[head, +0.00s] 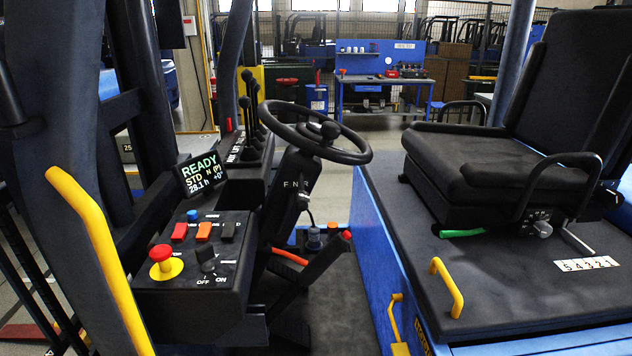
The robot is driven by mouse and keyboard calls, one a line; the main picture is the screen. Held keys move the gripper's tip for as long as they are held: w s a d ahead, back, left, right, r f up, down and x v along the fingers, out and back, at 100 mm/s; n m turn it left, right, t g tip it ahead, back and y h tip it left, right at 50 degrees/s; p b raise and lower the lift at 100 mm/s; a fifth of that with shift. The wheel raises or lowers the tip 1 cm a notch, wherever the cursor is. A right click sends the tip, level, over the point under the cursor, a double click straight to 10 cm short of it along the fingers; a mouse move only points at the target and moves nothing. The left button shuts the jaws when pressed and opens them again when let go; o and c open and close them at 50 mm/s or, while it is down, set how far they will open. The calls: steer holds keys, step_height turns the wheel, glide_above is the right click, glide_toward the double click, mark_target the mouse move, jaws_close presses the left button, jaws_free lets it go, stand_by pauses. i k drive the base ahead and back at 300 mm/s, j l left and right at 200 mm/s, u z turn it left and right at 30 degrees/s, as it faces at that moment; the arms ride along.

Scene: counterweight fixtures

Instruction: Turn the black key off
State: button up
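The black key (207,256) stands up from the dark control panel (160,296) at the lower left in the head view. The words OFF and ON are printed on the panel in front of it, OFF to the left and ON to the right. The key is small and dark, so I cannot tell for sure which word it points to. The display (201,172) behind the panel is lit and reads READY. My gripper is not in view.
A red mushroom button (161,254) on a yellow base sits left of the key. Red, orange and black rocker switches (204,231) are behind it. The steering wheel (318,130), a yellow grab bar (98,250) and the seat (500,150) surround the open footwell.

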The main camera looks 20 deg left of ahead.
mark_target(204, 253)
steer(key=u, duration=1.8)
